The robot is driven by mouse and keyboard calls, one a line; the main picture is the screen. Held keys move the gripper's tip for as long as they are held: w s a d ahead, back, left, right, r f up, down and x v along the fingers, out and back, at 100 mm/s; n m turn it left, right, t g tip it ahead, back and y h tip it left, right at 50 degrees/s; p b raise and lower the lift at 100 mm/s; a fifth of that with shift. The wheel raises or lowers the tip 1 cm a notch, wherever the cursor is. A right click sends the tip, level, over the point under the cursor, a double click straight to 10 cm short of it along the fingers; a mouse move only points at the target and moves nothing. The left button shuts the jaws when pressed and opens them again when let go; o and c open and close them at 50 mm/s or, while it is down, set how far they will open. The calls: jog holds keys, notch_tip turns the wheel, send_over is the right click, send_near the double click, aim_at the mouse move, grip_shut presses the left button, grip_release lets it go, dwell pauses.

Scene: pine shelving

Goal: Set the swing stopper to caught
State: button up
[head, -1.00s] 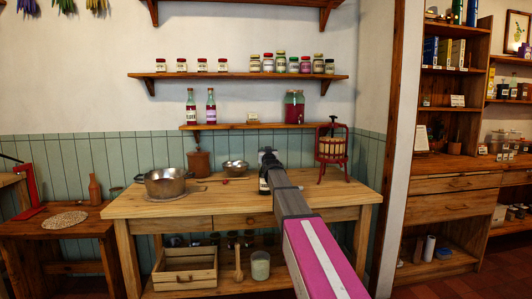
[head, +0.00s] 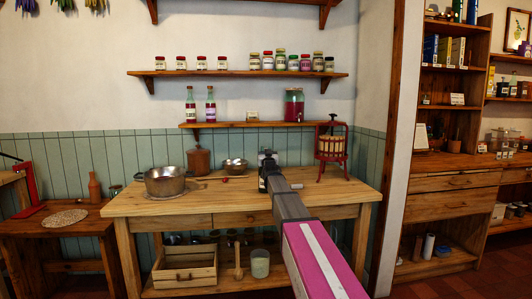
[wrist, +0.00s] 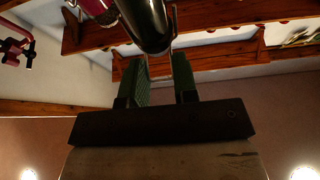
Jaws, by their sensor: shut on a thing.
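A dark bottle (wrist: 145,22) fills the top middle of the wrist view, with thin wire running down from it between my finger pads. That wire seems to belong to the swing stopper (wrist: 172,42). My gripper (wrist: 164,72) is shut on it, the two green pads standing to either side. Whether the stopper is caught cannot be told. In the head view my gripper (head: 267,156) is over the workbench and my arm hides most of what it holds. A dark piece with a pale patch, perhaps the bottle (head: 262,184), shows beside the arm.
On the workbench (head: 150,206) stand a metal pot (head: 165,182) and a small pan (head: 235,166) to the left, and a red-framed press (head: 332,150) close on the right. A low shelf (head: 255,124) with bottles and a jar hangs behind.

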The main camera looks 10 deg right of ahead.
jog(key=o, duration=0.9)
jog(key=v, duration=1)
jog(key=shift+s+f, duration=0.2)
jog(key=shift+s, duration=0.15)
